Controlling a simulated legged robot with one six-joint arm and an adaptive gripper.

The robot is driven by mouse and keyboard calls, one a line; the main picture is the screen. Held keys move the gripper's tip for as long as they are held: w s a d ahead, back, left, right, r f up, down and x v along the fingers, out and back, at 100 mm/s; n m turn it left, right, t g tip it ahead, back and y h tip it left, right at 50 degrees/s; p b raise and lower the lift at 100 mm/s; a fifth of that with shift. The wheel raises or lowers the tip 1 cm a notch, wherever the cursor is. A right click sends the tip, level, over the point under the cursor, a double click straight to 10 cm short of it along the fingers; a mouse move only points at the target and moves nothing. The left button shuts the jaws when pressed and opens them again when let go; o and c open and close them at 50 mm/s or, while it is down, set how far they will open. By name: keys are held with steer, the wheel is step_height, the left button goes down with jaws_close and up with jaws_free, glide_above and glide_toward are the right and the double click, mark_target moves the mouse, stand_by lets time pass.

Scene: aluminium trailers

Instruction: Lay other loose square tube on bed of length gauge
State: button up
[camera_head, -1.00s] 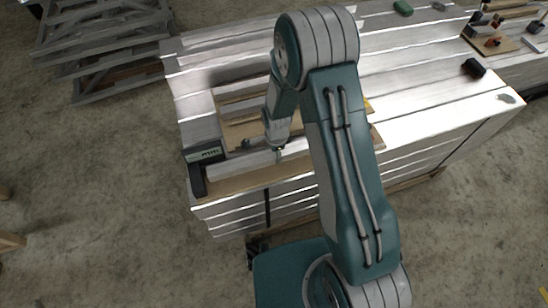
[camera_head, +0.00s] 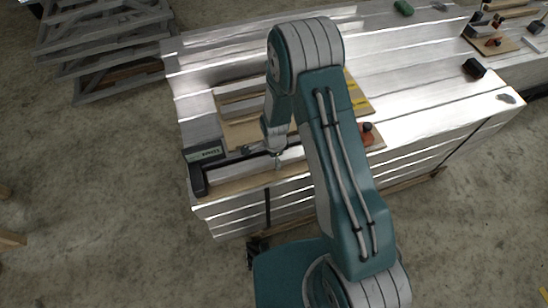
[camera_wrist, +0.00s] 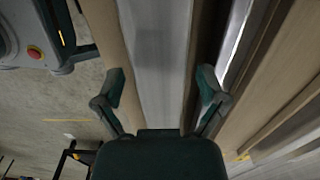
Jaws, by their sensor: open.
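The length gauge (camera_head: 205,155) sits at the left front corner of the aluminium workbench, with a dark display box and a black stop. Its wood-edged bed runs right along the front edge. A pale metal length (camera_head: 235,171) lies along this bed; I cannot tell whether it is a loose square tube. My gripper (camera_head: 277,163) is over the bed, pointing down. In the wrist view my gripper (camera_wrist: 161,88) is open, its fingers apart on both sides of a pale metal length (camera_wrist: 155,45) between wooden edges. Nothing is visibly gripped.
A wooden board with slots (camera_head: 240,100) lies behind the bed. A red-orange knob (camera_head: 367,129) stands on wood to the right, partly beside my arm. A black block (camera_head: 474,68) and green item (camera_head: 403,8) lie farther off. The bench middle right is clear.

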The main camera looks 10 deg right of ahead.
steer(key=shift+r, duration=0.1)
steer(key=s+d+r+n+t, duration=0.1)
steer(key=s+d+r+n, duration=0.1)
steer(key=r, duration=0.8)
steer(key=s+d+r+n+t, duration=0.1)
steer(key=r+n, duration=0.1)
steer(key=r, duration=0.8)
steer(key=s+d+r+n, duration=0.2)
steer(key=r+n, duration=0.1)
steer(key=r, duration=0.7)
steer(key=s+d+r+n+t, duration=0.3)
steer(key=s+r+n, duration=0.5)
steer(key=s+r, duration=0.4)
steer(key=s+d, duration=0.1)
steer(key=s, duration=0.2)
steer(key=shift+n+t, duration=0.3)
steer(key=shift+n, duration=0.1)
steer(key=shift+d+r, duration=0.1)
